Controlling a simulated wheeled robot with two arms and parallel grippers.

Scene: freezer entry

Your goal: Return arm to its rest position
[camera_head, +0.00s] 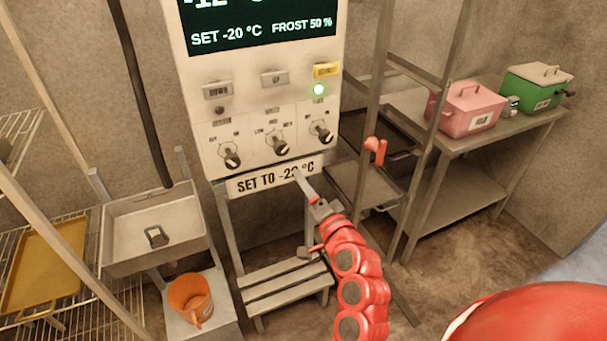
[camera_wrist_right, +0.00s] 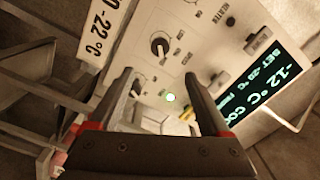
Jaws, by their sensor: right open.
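My right arm comes up from the bottom of the head view. Its right gripper (camera_head: 303,180) is in front of the lower edge of the white control panel (camera_head: 205,125), overlapping the sign (camera_head: 255,183). In the wrist view the two dark fingers of this gripper (camera_wrist_right: 158,75) are spread apart with nothing between them. Beyond them the panel shows a knob (camera_wrist_right: 160,45) and a lit green lamp (camera_wrist_right: 170,97). Whether a finger touches the panel cannot be told. My left gripper is not in view.
The display (camera_head: 262,25) reads SET -20 °C. A sink (camera_head: 155,230), an orange bucket (camera_head: 190,297) and a wire rack are at left. A slatted step (camera_head: 270,290) stands below the panel. A metal table (camera_head: 470,150) with pink (camera_head: 468,108) and green (camera_head: 537,88) boxes is at right.

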